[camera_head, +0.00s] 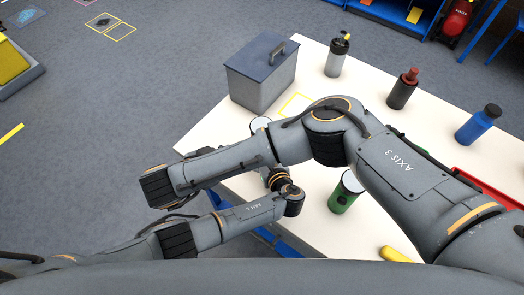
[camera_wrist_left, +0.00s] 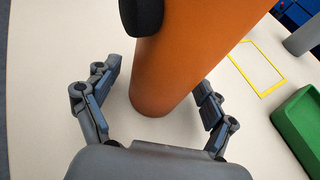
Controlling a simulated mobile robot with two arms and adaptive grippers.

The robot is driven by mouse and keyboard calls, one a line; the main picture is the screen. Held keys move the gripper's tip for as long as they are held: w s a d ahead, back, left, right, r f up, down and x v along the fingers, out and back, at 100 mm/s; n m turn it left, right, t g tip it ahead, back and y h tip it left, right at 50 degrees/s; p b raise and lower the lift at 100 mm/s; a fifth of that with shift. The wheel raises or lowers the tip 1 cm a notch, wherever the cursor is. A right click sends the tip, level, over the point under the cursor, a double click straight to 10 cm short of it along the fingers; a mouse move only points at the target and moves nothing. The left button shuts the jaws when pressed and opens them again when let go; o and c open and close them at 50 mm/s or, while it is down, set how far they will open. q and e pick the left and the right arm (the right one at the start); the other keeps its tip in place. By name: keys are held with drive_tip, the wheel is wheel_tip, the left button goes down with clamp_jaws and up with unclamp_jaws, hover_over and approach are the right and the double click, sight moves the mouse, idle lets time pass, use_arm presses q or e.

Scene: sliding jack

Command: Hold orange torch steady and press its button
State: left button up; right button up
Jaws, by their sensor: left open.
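The orange torch (camera_wrist_left: 165,65) fills the middle of the left wrist view as a thick orange cylinder, leaning across the picture with its lower end near the pale table top. A black part (camera_wrist_left: 141,14) sits on its side at the top edge; I cannot tell if this is the button. My left gripper (camera_wrist_left: 157,88) is open, with one finger on each side of the torch, and gaps show beside it. In the head view the arms cover the torch's body and the left gripper. My right gripper is not visible in either view.
The white table (camera_head: 390,130) holds a grey lidded box (camera_head: 262,82), a green bottle-like object (camera_head: 344,195), a blue one (camera_head: 478,124), a dark red-topped one (camera_head: 403,90) and a grey one (camera_head: 337,56). A yellow square outline (camera_wrist_left: 257,68) lies beyond the torch.

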use_arm(q)
drive_tip(key=shift+w+a+f, duration=0.1)
drive_tip(key=shift+w+f, duration=0.05)
drive_tip(key=shift+w, duration=0.1)
drive_tip(key=c, duration=1.4)
drive_tip(key=shift+c, duration=0.2)
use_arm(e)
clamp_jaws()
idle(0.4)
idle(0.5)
